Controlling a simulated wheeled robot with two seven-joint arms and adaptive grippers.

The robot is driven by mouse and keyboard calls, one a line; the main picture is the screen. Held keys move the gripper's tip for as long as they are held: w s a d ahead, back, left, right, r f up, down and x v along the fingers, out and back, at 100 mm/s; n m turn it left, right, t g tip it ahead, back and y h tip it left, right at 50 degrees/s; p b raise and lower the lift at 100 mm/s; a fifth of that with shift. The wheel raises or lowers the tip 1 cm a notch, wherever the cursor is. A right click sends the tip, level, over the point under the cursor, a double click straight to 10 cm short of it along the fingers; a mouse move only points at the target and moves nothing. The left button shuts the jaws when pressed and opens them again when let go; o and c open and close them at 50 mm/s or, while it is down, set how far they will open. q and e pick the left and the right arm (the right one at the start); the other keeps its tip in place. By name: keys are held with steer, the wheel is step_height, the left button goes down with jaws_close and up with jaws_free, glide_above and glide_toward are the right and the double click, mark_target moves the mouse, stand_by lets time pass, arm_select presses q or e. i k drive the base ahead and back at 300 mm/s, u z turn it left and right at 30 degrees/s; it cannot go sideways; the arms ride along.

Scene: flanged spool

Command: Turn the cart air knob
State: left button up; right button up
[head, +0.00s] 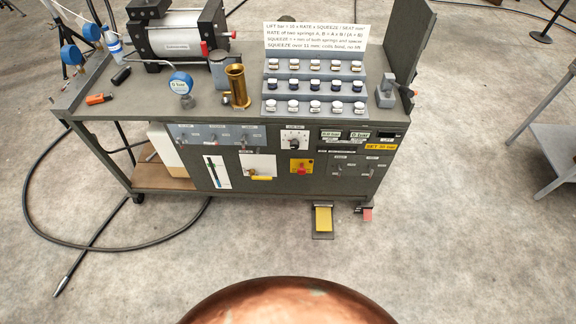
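A grey wheeled cart (100,104) stands ahead with a control panel on its front. A round knob (294,143) sits on a white plate in the middle of that panel, under a small label too small to read. Just below it is a red knob (300,169) on a yellow plate. I cannot tell for certain which of these is the cart air knob, nor how far either is turned. Neither of my grippers is in view, and nothing touches the panel.
A copper dome (288,302) fills the bottom centre, in front of the cart. A yellow pedal (323,219) lies on the floor below the panel. A black hose (40,225) loops over the floor at left. A grey side table (552,145) stands at right.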

mark_target(294, 144)
steer(key=z, duration=0.1)
steer(key=k, duration=1)
steer(key=u, duration=1.15)
steer(key=i, duration=1.55)
steer(key=z, duration=0.6)
